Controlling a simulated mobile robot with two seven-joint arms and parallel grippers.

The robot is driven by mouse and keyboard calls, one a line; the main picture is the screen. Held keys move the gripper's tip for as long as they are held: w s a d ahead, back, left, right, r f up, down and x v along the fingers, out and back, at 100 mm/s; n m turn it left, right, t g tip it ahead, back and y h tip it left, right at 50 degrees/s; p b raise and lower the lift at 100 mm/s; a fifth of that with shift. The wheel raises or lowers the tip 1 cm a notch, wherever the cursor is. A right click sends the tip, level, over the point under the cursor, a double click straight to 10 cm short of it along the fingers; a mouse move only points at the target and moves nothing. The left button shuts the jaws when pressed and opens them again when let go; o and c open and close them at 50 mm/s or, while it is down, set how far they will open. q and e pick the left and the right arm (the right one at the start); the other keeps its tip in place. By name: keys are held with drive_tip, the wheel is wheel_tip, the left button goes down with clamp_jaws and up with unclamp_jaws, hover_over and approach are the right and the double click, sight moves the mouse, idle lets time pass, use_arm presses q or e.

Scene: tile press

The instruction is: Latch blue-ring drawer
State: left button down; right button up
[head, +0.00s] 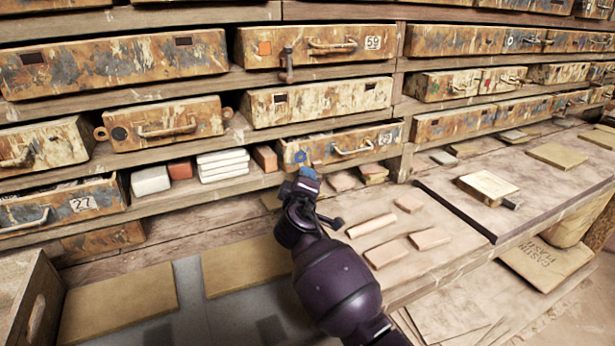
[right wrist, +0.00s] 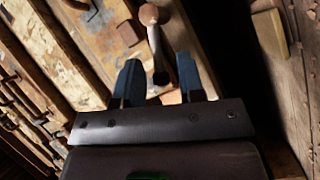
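The blue-ring drawer (head: 328,150) is in the lower row in the head view. It has a blue mark (head: 300,157) at its left, a curved handle (head: 356,149) and a number tag. It stands slightly out, with its top edge showing. My right gripper (head: 307,176) is just below its left end and hides what is there. In the right wrist view the two blue fingers (right wrist: 158,82) are apart. A metal lever with a round knob (right wrist: 149,14) extends between and beyond them; contact cannot be told. My left gripper is not in view.
A drawer with an orange square (head: 315,46) above has a hanging latch lever (head: 288,66). White tiles (head: 222,164) are stacked left of the blue-ring drawer. Several pinkish tiles (head: 372,224) lie on the bench right of my arm. A wooden crate (head: 32,305) stands at lower left.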

drive_tip(key=shift+w, duration=0.1)
drive_tip(key=shift+c, duration=0.2)
clamp_jaws()
drive_tip(key=r+m+g+p, duration=0.1)
drive_tip(key=m+p, duration=0.1)
drive_tip(key=d+r+m+g+p, duration=0.1)
drive_tip(key=p, duration=0.1)
drive_tip(key=shift+w+r+m+y, duration=0.15)
drive_tip(key=shift+r+m+y, duration=0.15)
drive_tip(key=shift+r+m, duration=0.1)
drive_tip(key=shift+d+r+m+g+p, duration=0.15)
drive_tip(key=shift+m+g+p, duration=0.2)
drive_tip(key=shift+p, duration=0.25)
drive_tip(key=shift+w, duration=0.1)
drive_tip(key=shift+d+m+g+y+p, duration=0.2)
drive_tip(key=shift+m+g+y+p, duration=0.1)
drive_tip(key=shift+m+p, duration=0.15)
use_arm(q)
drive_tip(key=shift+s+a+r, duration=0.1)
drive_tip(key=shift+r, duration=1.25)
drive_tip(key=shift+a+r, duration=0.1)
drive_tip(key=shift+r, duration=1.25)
